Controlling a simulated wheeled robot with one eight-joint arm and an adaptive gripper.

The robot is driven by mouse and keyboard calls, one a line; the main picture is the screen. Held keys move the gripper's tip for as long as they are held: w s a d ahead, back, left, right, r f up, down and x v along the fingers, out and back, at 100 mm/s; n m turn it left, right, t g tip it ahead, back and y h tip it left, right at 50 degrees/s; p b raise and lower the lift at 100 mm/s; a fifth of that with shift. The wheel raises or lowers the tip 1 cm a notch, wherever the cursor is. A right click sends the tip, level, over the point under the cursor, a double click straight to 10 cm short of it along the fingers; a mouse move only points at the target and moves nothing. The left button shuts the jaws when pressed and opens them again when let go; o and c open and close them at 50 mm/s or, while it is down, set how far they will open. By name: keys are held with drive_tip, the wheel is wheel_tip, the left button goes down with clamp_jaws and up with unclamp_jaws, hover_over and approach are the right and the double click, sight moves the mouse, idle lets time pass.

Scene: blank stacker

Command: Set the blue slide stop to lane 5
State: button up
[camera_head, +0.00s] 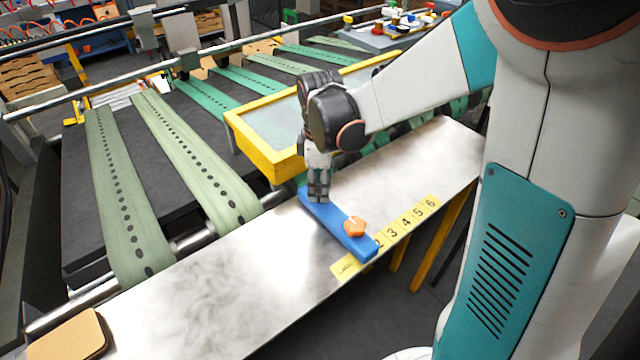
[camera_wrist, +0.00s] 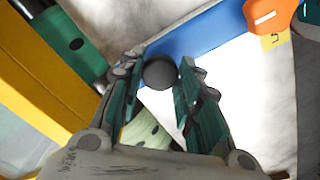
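The blue slide stop (camera_head: 335,222) is a bar lying across the metal table, its near end beside the yellow lane number strip (camera_head: 405,223). The bar covers the strip between the "Lane" label and the number 2. An orange hexagonal piece (camera_head: 354,227) sits on the bar near that end. My gripper (camera_head: 318,197) points down at the bar's far end. In the wrist view, its fingers (camera_wrist: 162,72) lie close on both sides of a round black knob (camera_wrist: 160,73) by the blue bar (camera_wrist: 205,32).
A yellow-framed tray (camera_head: 262,150) stands behind the bar, close to my gripper. Green perforated belts (camera_head: 120,200) run up to the table's far edge. A tan block (camera_head: 68,337) lies at the table's left end. The metal table (camera_head: 440,160) right of the bar is clear.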

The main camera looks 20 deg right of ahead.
drive_tip(key=w+d, duration=0.1)
drive_tip(key=d, duration=0.3)
drive_tip(key=w+d+b, duration=0.1)
drive_tip(key=w+d, duration=0.1)
drive_tip(key=d, duration=0.3)
drive_tip(key=w+d, duration=0.1)
drive_tip(key=d, duration=0.4)
drive_tip(key=shift+w+d, duration=0.15)
drive_tip(key=shift+w, duration=0.2)
clamp_jaws()
drive_tip(key=o, duration=1.3)
unclamp_jaws()
drive_tip(key=shift+c, duration=0.2)
drive_tip(key=shift+r, duration=0.1)
wheel_tip(320, 180, up, 12)
